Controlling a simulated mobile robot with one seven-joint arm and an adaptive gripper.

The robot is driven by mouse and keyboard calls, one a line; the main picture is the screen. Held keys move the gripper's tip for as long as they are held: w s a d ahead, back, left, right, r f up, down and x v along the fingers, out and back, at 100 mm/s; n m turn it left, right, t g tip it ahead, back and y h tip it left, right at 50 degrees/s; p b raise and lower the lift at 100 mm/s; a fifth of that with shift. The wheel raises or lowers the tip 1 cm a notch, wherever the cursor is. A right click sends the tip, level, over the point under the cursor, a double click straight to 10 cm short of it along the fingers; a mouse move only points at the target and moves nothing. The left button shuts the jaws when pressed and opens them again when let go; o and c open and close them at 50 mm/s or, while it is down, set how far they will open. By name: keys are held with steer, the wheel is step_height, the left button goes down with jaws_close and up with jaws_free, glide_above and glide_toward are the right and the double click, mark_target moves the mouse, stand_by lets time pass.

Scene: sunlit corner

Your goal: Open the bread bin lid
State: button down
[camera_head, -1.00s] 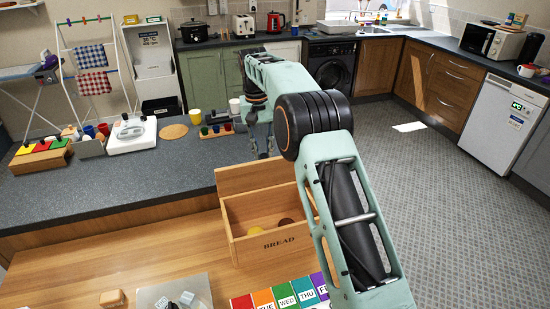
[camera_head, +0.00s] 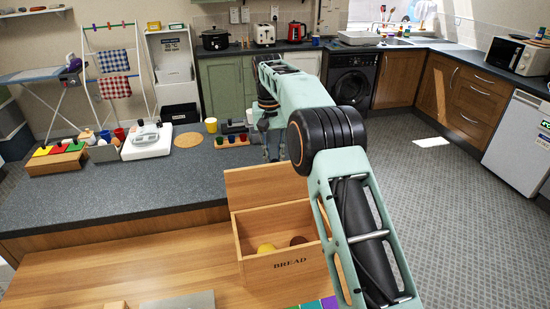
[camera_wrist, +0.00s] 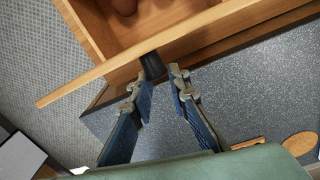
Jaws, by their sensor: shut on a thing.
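The wooden bread bin (camera_head: 289,264), marked BREAD, stands on the wooden surface. Its lid (camera_head: 262,184) stands raised at the back, so the bin is open from above. A yellow item (camera_head: 266,248) and a brown item (camera_head: 298,241) lie inside. In the wrist view the lid (camera_wrist: 215,30) shows nearly edge-on, with a black knob (camera_wrist: 152,65) on its outer side. My gripper (camera_wrist: 163,76) is shut on this knob. In the head view my gripper (camera_head: 272,153) is behind the lid, and the knob is hidden there.
The grey worktop (camera_head: 130,198) lies behind the bin. A rack of small coloured cups (camera_head: 231,141), a yellow cup (camera_head: 211,125) and a round wooden board (camera_head: 187,140) stand on it, near my gripper. A white appliance (camera_head: 146,141) stands farther left.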

steer(key=c, duration=2.1)
jaws_free()
steer(key=shift+s+a+f, duration=0.15)
steer(key=shift+a+f, duration=0.15)
steer(key=shift+f, duration=0.15)
steer(key=shift+o, duration=1.4)
steer(key=shift+a, duration=0.1)
steer(key=shift+r, duration=0.3)
step_height(320, 180, up, 7)
steer(key=shift+r, duration=0.15)
